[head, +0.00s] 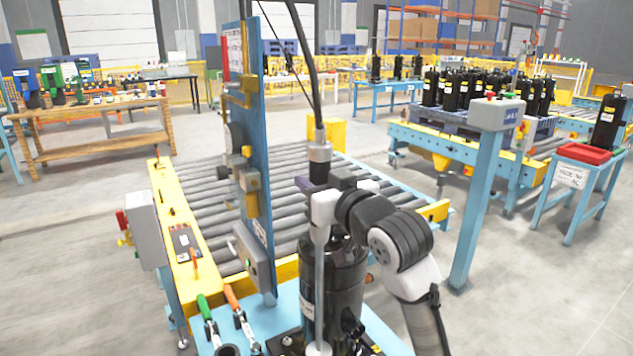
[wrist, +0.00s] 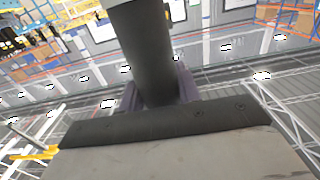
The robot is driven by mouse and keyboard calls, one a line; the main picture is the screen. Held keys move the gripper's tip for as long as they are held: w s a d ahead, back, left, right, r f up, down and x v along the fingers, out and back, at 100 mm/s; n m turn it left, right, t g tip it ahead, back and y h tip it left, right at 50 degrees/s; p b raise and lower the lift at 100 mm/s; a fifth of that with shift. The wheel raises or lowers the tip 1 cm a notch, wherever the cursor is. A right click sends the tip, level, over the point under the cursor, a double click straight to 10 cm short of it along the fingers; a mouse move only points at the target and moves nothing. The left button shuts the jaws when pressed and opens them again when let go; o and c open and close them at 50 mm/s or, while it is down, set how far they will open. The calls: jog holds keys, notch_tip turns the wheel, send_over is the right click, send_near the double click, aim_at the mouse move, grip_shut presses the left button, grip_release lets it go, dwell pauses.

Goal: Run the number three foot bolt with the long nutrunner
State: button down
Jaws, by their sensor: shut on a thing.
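The long nutrunner (head: 319,153) hangs upright from a dark cable, with a long thin pale shaft running down in front of the black compressor (head: 345,275). My gripper (head: 318,187) is shut around the nutrunner's body. In the wrist view, the dark round body of the nutrunner (wrist: 147,50) stands between the two purple fingers of my gripper (wrist: 158,95). The shaft's lower end, with a pale round piece, is at the bottom edge of the head view, beside the compressor's base. I cannot make out the number three foot bolt or whether the socket touches it.
A tall blue panel (head: 257,150) with boxes stands close left of the nutrunner. Green and orange handled tools (head: 238,315) lie at the front left. A roller conveyor (head: 200,175) is behind. A grey box on a blue post (head: 480,190) stands to the right.

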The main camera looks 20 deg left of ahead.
jog(key=shift+f+b, duration=0.45)
jog(key=shift+f, duration=0.2)
dwell(1.9)
